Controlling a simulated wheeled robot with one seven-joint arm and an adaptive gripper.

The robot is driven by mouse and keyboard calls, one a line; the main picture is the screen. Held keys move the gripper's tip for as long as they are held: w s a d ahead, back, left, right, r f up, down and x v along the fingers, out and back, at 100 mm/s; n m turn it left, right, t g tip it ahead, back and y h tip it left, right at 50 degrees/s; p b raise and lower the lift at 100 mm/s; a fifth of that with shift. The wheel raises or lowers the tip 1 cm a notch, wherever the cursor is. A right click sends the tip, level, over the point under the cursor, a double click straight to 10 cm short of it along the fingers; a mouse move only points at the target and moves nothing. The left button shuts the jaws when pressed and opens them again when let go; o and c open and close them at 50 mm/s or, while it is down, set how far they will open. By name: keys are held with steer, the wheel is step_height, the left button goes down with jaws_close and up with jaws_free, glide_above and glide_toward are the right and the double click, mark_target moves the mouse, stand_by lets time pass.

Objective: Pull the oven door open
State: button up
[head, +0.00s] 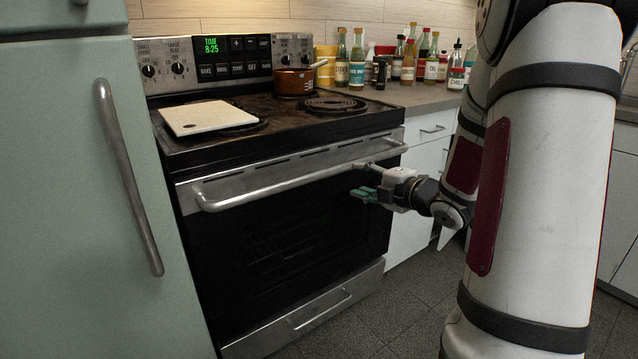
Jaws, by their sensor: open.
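The oven door (290,240) is shut, with a dark glass front and a long silver handle bar (270,186) across its top. My gripper (360,179) is at the right part of the handle, just below and in front of it. Its jaws are open, one finger near the bar's height and the greenish finger lower. I cannot tell whether the upper finger touches the bar or whether the bar lies between the fingers.
A white board (208,117) lies on the cooktop, and a copper pot (293,82) stands at its back. A drawer (325,312) is below the door. A pale green fridge (80,200) stands close at left. Bare floor (385,310) shows in front at right.

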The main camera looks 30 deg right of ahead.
mark_target(333, 172)
steer(key=b+x, duration=0.3)
steer(key=x, duration=1)
steer(key=shift+w+a+f, duration=0.1)
steer(key=shift+w, duration=0.2)
jaws_close()
